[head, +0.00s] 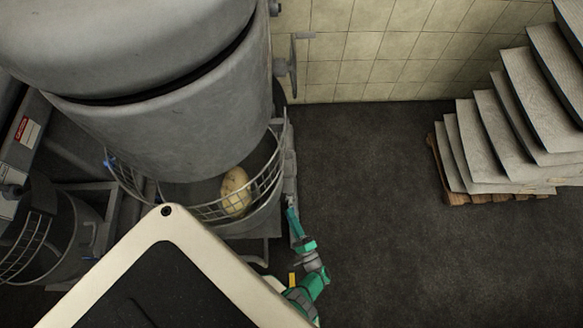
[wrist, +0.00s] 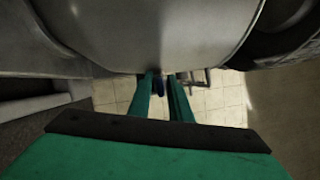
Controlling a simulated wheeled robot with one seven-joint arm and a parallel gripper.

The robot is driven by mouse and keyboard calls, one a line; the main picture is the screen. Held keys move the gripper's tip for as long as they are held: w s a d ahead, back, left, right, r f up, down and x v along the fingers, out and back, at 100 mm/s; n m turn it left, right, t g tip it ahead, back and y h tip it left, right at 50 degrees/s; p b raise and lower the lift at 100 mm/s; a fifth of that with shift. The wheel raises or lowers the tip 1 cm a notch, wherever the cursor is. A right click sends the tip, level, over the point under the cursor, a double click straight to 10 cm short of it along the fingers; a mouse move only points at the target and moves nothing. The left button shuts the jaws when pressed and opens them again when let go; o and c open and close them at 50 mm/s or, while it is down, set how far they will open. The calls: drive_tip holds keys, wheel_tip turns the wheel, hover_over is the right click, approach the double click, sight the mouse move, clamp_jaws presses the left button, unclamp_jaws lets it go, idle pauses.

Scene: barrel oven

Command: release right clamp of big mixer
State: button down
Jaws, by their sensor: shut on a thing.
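The big mixer (head: 185,125) fills the upper left of the head view, a grey machine with a wire guard (head: 262,172) around its bowl. My green gripper (head: 291,212) reaches up to the right side of the bowl. In the wrist view, my gripper's fingers (wrist: 159,79) are close together, shut on a small dark blue piece, the right clamp (wrist: 159,84), just below the mixer's rounded metal side (wrist: 165,35). Most of the clamp is hidden between the fingers, and the head view does not show it clearly. A matching blue clamp (head: 108,160) shows on the bowl's left side.
A yellowish lump (head: 235,190) is in the bowl. A smaller mixer bowl (head: 65,240) stands at lower left. Stacked sacks (head: 500,150) lie on a pallet (head: 470,198) at right. The dark floor (head: 370,190) between is clear, with a tiled wall (head: 370,50) behind.

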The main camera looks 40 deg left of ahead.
drive_tip(key=shift+s+a, duration=0.1)
drive_tip(key=shift+s, duration=0.05)
drive_tip(key=c, duration=1.6)
unclamp_jaws()
drive_tip(key=shift+r, duration=0.1)
drive_tip(key=shift+r, duration=1.25)
drive_tip(key=s+d+r, duration=0.2)
drive_tip(key=s+r, duration=0.1)
drive_tip(key=s, duration=0.1)
drive_tip(key=s+d+r, duration=0.3)
drive_tip(key=s, duration=0.1)
drive_tip(key=s+d+r, duration=0.2)
drive_tip(key=s+r, duration=0.1)
drive_tip(key=r, duration=0.1)
drive_tip(key=shift+s+d+r, duration=0.1)
drive_tip(key=shift+s+d, duration=0.05)
drive_tip(key=shift+s, duration=0.25)
